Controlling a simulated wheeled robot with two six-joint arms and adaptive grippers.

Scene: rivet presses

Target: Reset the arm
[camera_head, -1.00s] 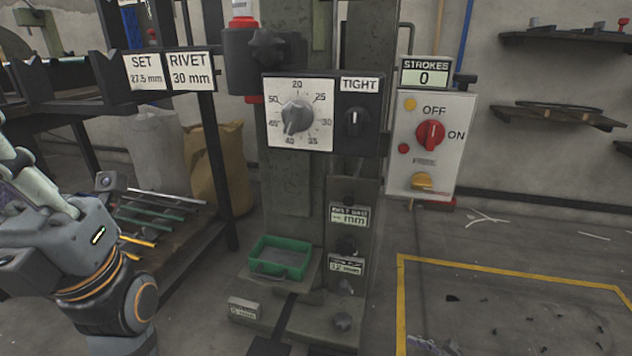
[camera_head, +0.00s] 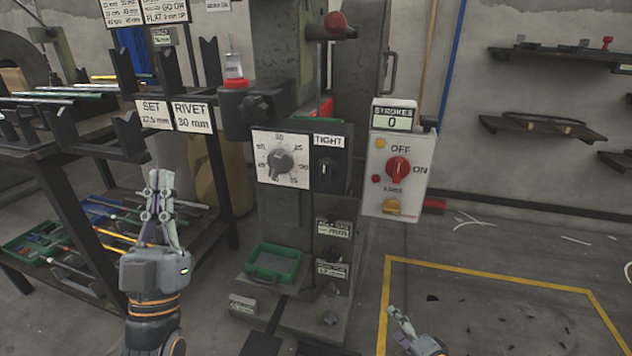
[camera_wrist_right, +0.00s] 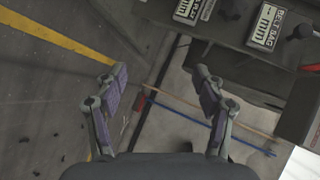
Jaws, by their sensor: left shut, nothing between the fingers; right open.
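My left gripper (camera_head: 158,182) points upward in front of the rack at the left of the head view. Its fingers are together with nothing between them. My right gripper (camera_head: 398,318) shows only partly at the bottom of the head view, over the floor. In the right wrist view the right gripper (camera_wrist_right: 160,88) is open, its two purple-padded fingers wide apart and nothing between them. Both grippers are apart from the rivet press (camera_head: 300,212). The press carries a round dial (camera_head: 281,160) and a TIGHT knob (camera_head: 326,174).
A switch box (camera_head: 397,170) with a red knob and a STROKES display (camera_head: 393,117) reading 0 stands right of the press. A green tray (camera_head: 273,263) sits at the press base. A rack with rods (camera_head: 75,95) is at left. Floor inside the yellow line (camera_head: 470,275) is mostly open.

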